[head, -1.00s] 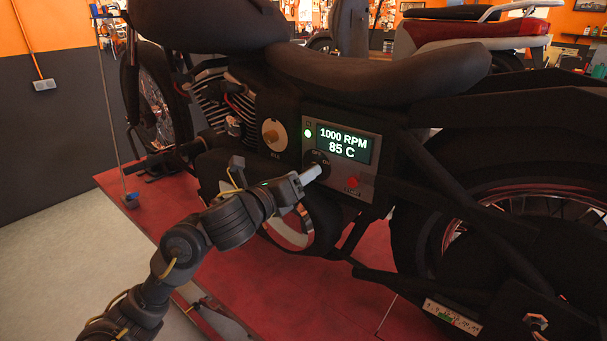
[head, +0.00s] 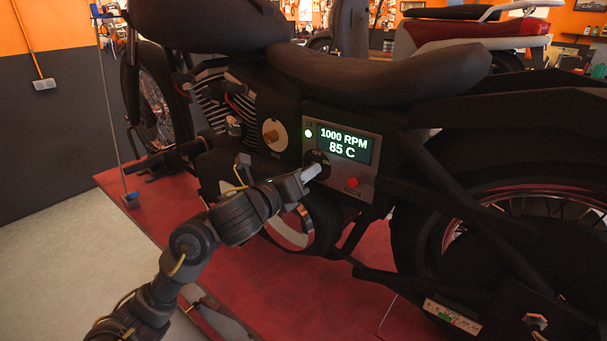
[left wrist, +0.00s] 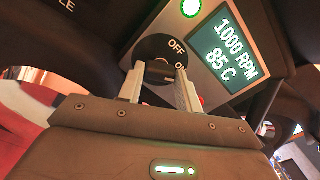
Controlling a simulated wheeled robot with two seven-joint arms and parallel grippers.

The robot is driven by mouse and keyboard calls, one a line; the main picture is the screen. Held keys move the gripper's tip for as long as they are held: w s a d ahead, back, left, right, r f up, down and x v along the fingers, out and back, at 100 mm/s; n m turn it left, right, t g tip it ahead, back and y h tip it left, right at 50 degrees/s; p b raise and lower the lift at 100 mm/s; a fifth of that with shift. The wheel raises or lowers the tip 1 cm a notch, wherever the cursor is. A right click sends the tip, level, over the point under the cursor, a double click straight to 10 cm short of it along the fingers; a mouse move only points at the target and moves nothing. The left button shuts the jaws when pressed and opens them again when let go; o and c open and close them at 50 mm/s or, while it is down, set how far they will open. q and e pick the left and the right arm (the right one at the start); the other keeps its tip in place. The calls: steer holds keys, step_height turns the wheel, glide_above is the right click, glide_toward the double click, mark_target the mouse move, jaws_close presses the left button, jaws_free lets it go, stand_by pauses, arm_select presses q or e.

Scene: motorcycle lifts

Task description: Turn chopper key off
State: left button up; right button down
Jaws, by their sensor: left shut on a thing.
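The chopper (head: 370,80) stands side-on in the head view. Its grey control panel (head: 379,182) has a lit display (head: 344,143) reading 1000 RPM and 85 C, with a green lamp (head: 308,133) beside it. The round black key switch (left wrist: 157,52), marked OFF and ON, is below the display. My left gripper (head: 316,171) is at this switch. In the left wrist view its two pale fingers (left wrist: 158,86) are shut on the key (left wrist: 159,69), which they partly hide; the ON mark is partly covered. My right gripper is not in view.
A red button (head: 352,182) is right of the key switch, close to my left fingers. A round dial (head: 273,134) is on the left. The red lift platform (head: 240,290) lies below. Bare floor (head: 60,260) is at left.

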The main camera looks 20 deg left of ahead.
arm_select(q)
steer(key=shift+n, duration=0.3)
steer(key=n+p, duration=0.3)
steer(key=n, duration=0.8)
stand_by(0.4)
steer(key=o, duration=1)
